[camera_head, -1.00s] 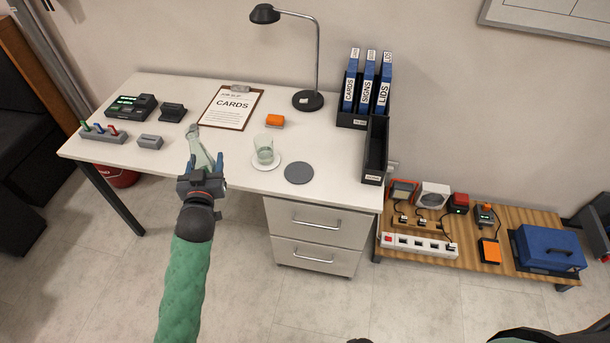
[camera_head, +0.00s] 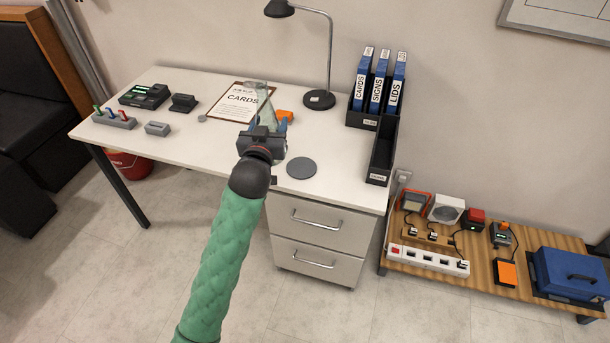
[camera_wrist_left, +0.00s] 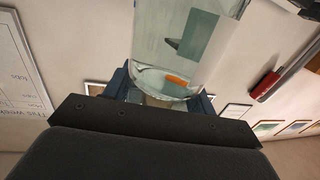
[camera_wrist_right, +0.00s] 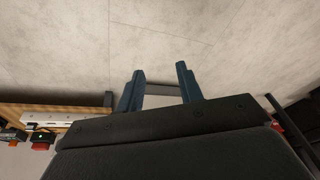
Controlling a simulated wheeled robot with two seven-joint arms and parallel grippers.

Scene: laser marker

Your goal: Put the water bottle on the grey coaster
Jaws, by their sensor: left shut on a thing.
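The clear water bottle (camera_head: 262,98) is held in my left gripper (camera_head: 265,128), above the desk and left of the grey coaster (camera_head: 301,168). In the left wrist view the bottle (camera_wrist_left: 190,35) fills the space between the fingers. The coaster is a flat, bare disc near the desk's front edge. My right gripper (camera_wrist_right: 160,80) is open and empty, pointing over the floor in the right wrist view. The glass and its white saucer are hidden behind my left gripper.
The desk (camera_head: 190,150) holds a clipboard (camera_head: 240,104), a lamp (camera_head: 319,100), an orange block (camera_head: 285,117) and a small grey disc (camera_head: 202,118). Black holders with blue binders (camera_head: 378,88) and an empty black tray (camera_head: 381,155) stand right of the coaster.

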